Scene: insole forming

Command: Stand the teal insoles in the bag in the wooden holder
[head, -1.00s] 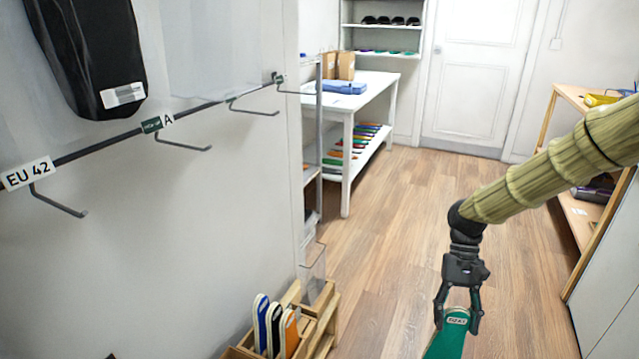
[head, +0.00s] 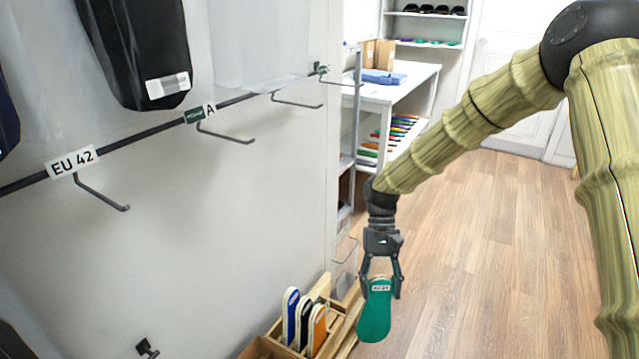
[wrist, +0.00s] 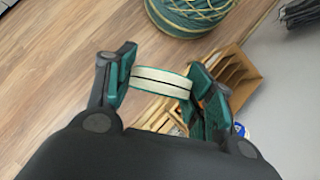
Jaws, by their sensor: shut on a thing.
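My gripper (head: 381,284) is shut on the teal insoles (head: 375,315), holding them by the end with the white label so that they hang down. In the wrist view the insoles (wrist: 160,83) show edge-on between the fingers as two pale layers with a dark line between them and teal rims. The wooden holder (head: 346,327) is low by the wall, left of the insoles in the head view; part of it also shows in the wrist view (wrist: 238,75). A clear bag (head: 345,268) appears to stand at its far end, its opening hard to make out.
Wall hooks (head: 103,192) with an EU 42 sign (head: 72,162) and hanging dark bags (head: 140,45) are at left. A white table (head: 405,85) stands behind. The floor at right is clear.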

